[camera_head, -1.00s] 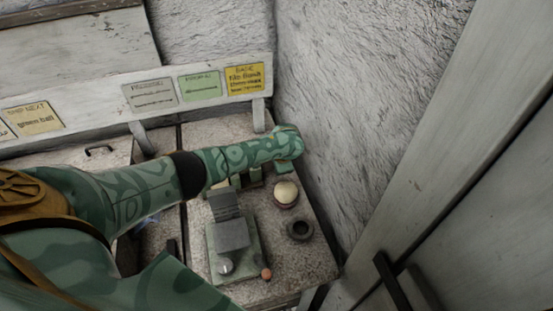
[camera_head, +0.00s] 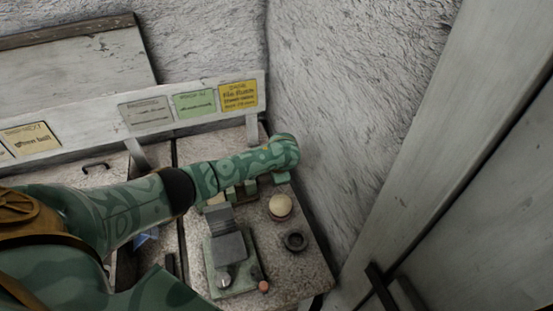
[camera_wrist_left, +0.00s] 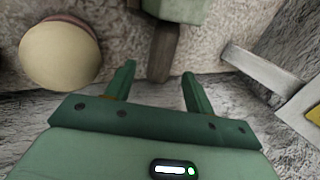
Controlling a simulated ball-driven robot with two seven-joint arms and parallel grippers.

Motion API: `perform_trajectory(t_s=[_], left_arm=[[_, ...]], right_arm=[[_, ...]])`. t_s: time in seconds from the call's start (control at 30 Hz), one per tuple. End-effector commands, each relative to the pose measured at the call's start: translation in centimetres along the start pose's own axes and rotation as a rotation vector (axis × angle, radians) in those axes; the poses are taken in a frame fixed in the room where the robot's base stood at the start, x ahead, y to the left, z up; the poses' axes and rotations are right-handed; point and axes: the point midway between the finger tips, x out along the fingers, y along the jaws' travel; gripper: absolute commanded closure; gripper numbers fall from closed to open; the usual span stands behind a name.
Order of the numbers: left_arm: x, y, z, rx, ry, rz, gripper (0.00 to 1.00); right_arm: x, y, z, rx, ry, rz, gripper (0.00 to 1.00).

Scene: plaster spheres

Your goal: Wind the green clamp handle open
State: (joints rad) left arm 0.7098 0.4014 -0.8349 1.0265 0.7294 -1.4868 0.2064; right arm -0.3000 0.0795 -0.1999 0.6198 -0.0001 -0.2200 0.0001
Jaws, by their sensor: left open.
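A green block with a dark brown bar, seemingly the clamp and its handle, shows at the top of the left wrist view (camera_wrist_left: 180,10); the bar (camera_wrist_left: 160,52) reaches down toward my fingers. In the head view the green block (camera_head: 249,187) is partly hidden under my left forearm. My left gripper (camera_wrist_left: 160,75) is open, its two green fingers apart and nothing visible between them. The bar's end lies just past the fingertips, near the gap; I cannot tell whether they touch. In the head view my left gripper is mostly hidden behind my own arm. My right gripper is not in view.
A cream ball (camera_head: 280,206) sits beside the block, also in the left wrist view (camera_wrist_left: 60,55). A dark ring (camera_head: 295,241) and a grey device on a green plate (camera_head: 228,262), with an orange knob (camera_head: 264,286), stand nearer. A rough wall (camera_head: 350,100) closes the right side.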

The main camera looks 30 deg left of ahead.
Motion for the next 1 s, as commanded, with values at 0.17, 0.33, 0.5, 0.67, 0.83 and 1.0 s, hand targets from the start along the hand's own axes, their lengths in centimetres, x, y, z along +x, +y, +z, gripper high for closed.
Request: perform_trajectory(t_s=[0.17,0.33,0.5,0.67,0.83,1.0], left_arm=[[-5.8,-0.3,0.0,0.0,0.004,0.001,0.46],[-9.5,-0.2,0.0,0.0,0.003,0.0,0.46],[-11.3,0.0,0.0,0.0,0.0,0.002,0.46],[-11.7,0.0,0.0,0.0,0.0,0.002,0.46],[-11.7,0.0,0.0,0.0,-0.001,0.001,0.46],[-12.4,0.1,0.0,0.003,0.007,0.002,0.47]], right_arm=[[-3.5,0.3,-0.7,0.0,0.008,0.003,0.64],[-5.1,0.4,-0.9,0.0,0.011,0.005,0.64],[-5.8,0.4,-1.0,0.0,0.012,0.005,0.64],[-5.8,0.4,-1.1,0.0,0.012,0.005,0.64],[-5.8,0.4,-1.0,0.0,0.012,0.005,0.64],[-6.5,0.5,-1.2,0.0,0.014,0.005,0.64]])
